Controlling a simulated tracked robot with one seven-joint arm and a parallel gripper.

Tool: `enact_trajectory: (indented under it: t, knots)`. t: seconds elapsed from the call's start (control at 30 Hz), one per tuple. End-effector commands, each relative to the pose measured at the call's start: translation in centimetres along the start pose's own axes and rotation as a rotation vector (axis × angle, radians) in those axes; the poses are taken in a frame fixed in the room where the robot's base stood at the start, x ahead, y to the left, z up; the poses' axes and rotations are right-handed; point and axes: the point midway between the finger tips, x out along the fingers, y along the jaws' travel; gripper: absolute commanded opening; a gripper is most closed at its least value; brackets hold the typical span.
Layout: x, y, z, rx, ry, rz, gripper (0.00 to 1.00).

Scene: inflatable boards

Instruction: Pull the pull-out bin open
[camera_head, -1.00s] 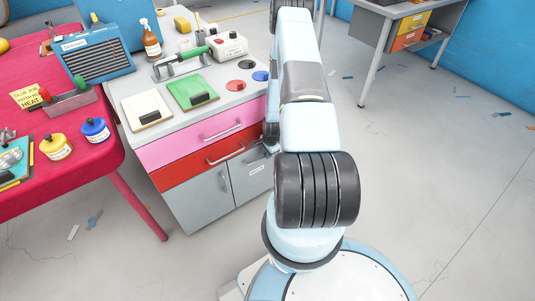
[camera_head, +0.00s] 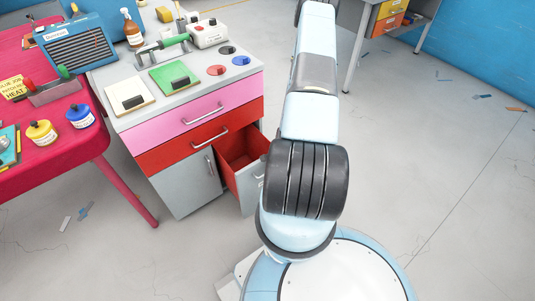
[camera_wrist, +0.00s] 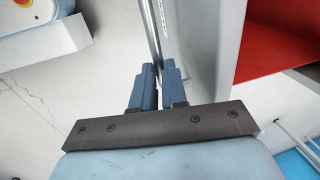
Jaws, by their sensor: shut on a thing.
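The pull-out bin (camera_head: 238,158) is the lower right part of the grey cabinet (camera_head: 184,184). It stands partly open, and its red inside shows. Its grey front faces me and is partly hidden by my arm. In the wrist view the bin (camera_wrist: 275,50) lies on the right, with its metal handle bar (camera_wrist: 154,30) running up from between the jaws. My gripper (camera_wrist: 157,78) is shut on this handle. In the head view the gripper is hidden behind my arm.
Above the bin are a red drawer and a pink drawer (camera_head: 190,127), both shut. A red table (camera_head: 95,150) stands at the left. A desk with coloured drawers (camera_head: 388,15) stands at the back right. The floor (camera_head: 420,150) at the right is mostly clear.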

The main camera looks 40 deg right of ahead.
Motion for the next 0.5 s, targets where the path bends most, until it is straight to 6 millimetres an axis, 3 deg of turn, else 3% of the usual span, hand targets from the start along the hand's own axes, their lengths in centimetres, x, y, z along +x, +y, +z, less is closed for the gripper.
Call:
enact_trajectory:
  t: [0.03, 0.2, 0.5]
  knots:
    - [-0.3, 1.5, 0.0, 0.005, -0.001, 0.003, 0.00]
    - [-0.9, 4.8, 0.1, 0.001, 0.000, 0.002, 0.00]
    - [-1.5, 7.4, 0.0, -0.003, 0.002, -0.001, 0.00]
